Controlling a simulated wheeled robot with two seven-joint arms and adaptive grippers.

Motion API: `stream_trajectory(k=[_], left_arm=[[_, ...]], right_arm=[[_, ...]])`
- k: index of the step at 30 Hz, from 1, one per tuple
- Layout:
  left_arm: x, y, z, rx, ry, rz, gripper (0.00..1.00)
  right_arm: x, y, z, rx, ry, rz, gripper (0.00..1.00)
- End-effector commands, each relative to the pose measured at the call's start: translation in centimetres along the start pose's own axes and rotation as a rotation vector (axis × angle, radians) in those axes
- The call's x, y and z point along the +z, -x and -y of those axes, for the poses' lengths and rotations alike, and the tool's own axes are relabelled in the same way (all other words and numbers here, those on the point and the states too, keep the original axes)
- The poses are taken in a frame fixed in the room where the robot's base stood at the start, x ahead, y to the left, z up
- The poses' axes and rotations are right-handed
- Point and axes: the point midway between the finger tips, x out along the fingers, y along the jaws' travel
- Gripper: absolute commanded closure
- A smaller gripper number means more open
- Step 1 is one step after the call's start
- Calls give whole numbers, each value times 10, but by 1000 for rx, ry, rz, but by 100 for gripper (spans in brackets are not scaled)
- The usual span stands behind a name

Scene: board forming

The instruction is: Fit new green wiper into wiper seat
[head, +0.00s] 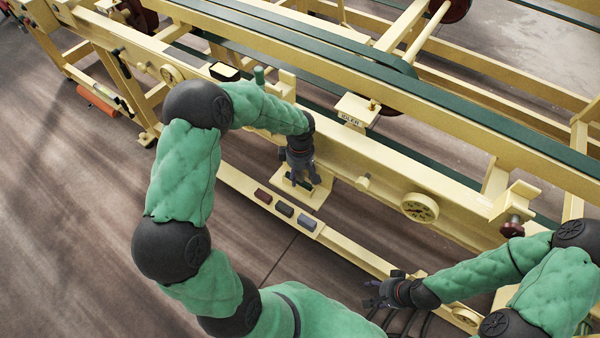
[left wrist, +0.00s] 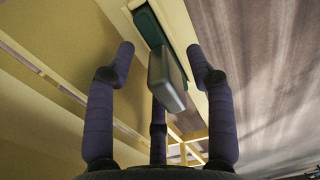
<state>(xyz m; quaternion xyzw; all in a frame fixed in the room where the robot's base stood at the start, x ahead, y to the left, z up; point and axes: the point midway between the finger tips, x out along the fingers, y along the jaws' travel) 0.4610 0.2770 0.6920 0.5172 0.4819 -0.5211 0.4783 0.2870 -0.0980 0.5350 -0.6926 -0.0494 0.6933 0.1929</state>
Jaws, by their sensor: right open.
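My left gripper (head: 303,181) points down at a small cream plate (head: 313,199) on the near side of the frame. In the left wrist view its fingers (left wrist: 160,62) are spread around a grey block (left wrist: 168,80), with clear gaps at both sides; contact with the rear finger cannot be told. A dark green strip (left wrist: 148,24) lies against a cream surface, right beside the grey block. Whether this strip is the wiper or part of the seat is unclear. My right gripper (head: 378,291) is open and empty, by the lower rail.
A dark red block (head: 263,196), a grey-purple block (head: 284,209) and a blue-grey block (head: 307,222) sit in a row on the lower cream rail (head: 343,247).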

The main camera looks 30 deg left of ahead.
Motion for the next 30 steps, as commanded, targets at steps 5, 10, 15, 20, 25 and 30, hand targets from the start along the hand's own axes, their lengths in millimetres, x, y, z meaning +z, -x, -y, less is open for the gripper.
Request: stream_trajectory(k=[5, 10, 15, 20, 25, 30], left_arm=[[0, 1, 0, 0, 0, 0, 46], [0, 17, -1, 3, 0, -2, 46], [0, 48, -1, 4, 0, -2, 46], [0, 80, -1, 4, -1, -1, 46], [0, 105, -1, 2, 0, -1, 46], [0, 118, 0, 0, 0, 0, 46]], right_arm=[[0, 0, 0, 0, 0, 0, 46], [0, 0, 0, 0, 0, 0, 46], [0, 0, 0, 0, 0, 0, 46], [0, 0, 0, 0, 0, 0, 46], [0, 0, 0, 0, 0, 0, 46], [0, 0, 0, 0, 0, 0, 46]])
